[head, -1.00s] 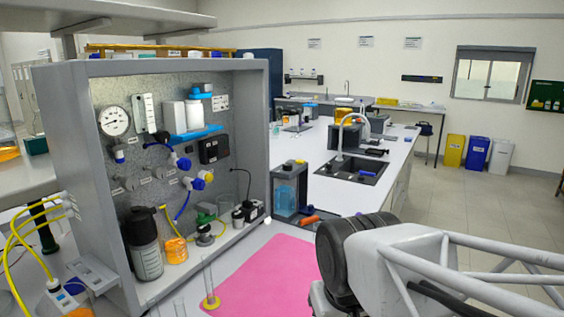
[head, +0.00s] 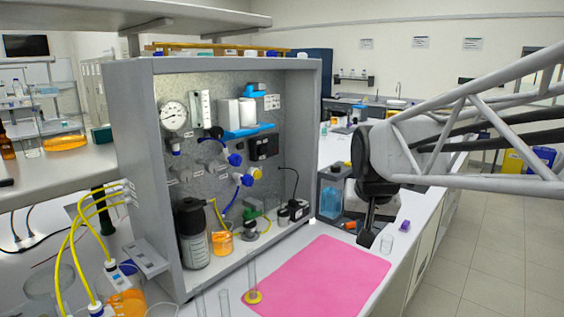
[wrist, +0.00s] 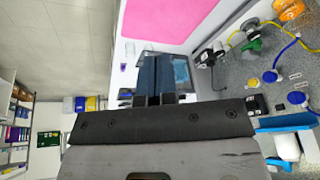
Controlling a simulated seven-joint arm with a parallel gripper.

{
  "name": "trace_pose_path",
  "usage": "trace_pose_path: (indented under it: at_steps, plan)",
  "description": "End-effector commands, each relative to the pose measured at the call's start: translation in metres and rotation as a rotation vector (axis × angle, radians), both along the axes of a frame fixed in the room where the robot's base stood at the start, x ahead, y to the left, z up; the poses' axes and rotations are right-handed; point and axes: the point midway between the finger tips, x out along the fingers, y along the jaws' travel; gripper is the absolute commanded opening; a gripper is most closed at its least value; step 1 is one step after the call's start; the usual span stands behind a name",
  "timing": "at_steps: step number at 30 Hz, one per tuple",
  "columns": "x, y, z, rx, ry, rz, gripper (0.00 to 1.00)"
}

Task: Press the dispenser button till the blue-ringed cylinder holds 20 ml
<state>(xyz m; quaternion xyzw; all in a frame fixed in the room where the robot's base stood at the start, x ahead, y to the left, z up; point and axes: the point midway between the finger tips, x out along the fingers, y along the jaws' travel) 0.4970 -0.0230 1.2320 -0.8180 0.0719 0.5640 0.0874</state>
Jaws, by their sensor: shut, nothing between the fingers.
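A dark-framed dispenser (head: 332,196) with a blue liquid tank stands at the back end of the bench, beside the rig; its tank also shows in the wrist view (wrist: 181,72). I cannot make out its button. A clear cylinder (head: 252,275) with a yellow ring stands at the front left of the pink mat. Two more clear cylinders (head: 224,302) stand left of it, cut off by the lower edge. No blue ring shows on any of them. My gripper (head: 366,239) is shut and empty, pointing down right of the dispenser; its fingers also show in the wrist view (wrist: 160,98).
The pink mat (head: 320,275) lies clear on the bench. A small clear glass (head: 387,243) and a purple item (head: 404,225) stand close right of my gripper. The grey rig (head: 135,170) with gauge, valves and bottles walls off the left.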

Motion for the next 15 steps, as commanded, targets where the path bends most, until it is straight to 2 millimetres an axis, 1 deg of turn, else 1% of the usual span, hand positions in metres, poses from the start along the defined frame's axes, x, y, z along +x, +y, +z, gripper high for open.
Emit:
trace_pose_path:
  at_steps: [1,3,15]
  plan:
    - [0.012,-0.002,0.004,0.004,-0.006,-0.011,0.00]
    - [0.027,-0.004,0.010,0.008,-0.017,-0.026,0.00]
    - [0.115,-0.019,0.037,0.039,-0.078,-0.117,0.00]
